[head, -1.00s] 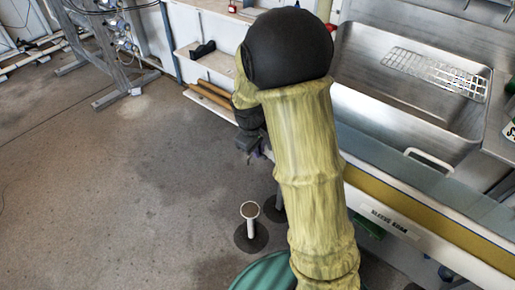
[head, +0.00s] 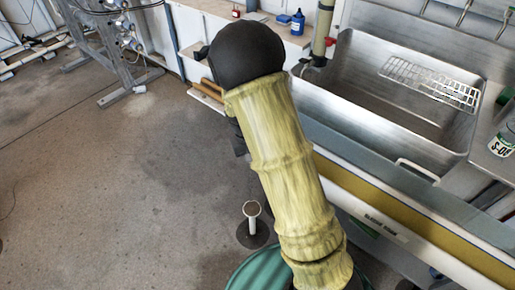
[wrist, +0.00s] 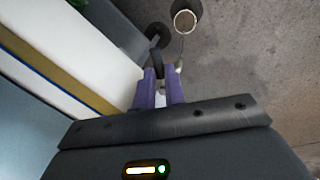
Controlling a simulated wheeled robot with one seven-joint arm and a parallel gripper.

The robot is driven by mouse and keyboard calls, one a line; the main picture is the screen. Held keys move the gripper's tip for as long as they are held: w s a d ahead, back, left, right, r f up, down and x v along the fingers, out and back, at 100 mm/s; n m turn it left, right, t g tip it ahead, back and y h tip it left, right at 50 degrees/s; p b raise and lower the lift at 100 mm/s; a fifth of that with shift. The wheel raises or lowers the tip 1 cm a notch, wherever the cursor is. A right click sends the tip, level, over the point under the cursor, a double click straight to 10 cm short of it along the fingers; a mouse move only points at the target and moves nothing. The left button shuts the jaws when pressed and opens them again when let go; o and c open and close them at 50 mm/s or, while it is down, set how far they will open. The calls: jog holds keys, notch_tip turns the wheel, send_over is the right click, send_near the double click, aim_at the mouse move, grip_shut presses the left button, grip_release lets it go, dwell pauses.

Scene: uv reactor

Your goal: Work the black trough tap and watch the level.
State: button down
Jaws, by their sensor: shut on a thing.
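The steel trough (head: 362,102) is at the upper right of the head view, with a wire rack in it. I cannot make out a liquid level in it. My gripper (wrist: 160,78) shows in the wrist view with its two purple fingers close together. They are shut on a small dark piece (wrist: 156,60) that sticks out past the tips. It may be the black tap's handle, but its shape is unclear. The gripper is beside the white and yellow bench front. In the head view my sleeved arm hides most of the gripper.
A pale round-topped post (head: 252,210) stands on a dark disc on the floor. It also shows beyond the fingers in the wrist view (wrist: 185,21). A green round thing (head: 258,272) is at the bottom. Blue bottles (head: 297,22) stand on the back shelf. Open floor lies left.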

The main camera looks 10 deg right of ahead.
jog(key=shift+w+a+m+g+y+p, duration=0.1)
jog(key=shift+w+a+m+g+p, duration=0.15)
jog(key=shift+m+p, duration=1.35)
jog(key=shift+w+a+m+g+y+p, duration=0.15)
jog(key=shift+a+m+g+p, duration=0.25)
jog(key=shift+m+p, duration=1.15)
jog(key=shift+w+a+m+g+y+p, duration=0.1)
jog(key=shift+w+a+m+g+p, duration=0.15)
jog(key=shift+m+p, duration=1.3)
jog(key=c, duration=1.7)
grip_release()
jog(key=shift+c, duration=0.2)
notch_tip(320, 180, up, 17)
jog(key=w+a+p, duration=0.1)
jog(key=w+a, duration=0.1)
jog(key=shift+w+a+p, duration=0.2)
jog(key=shift+a+p, duration=0.05)
jog(key=shift+p, duration=0.15)
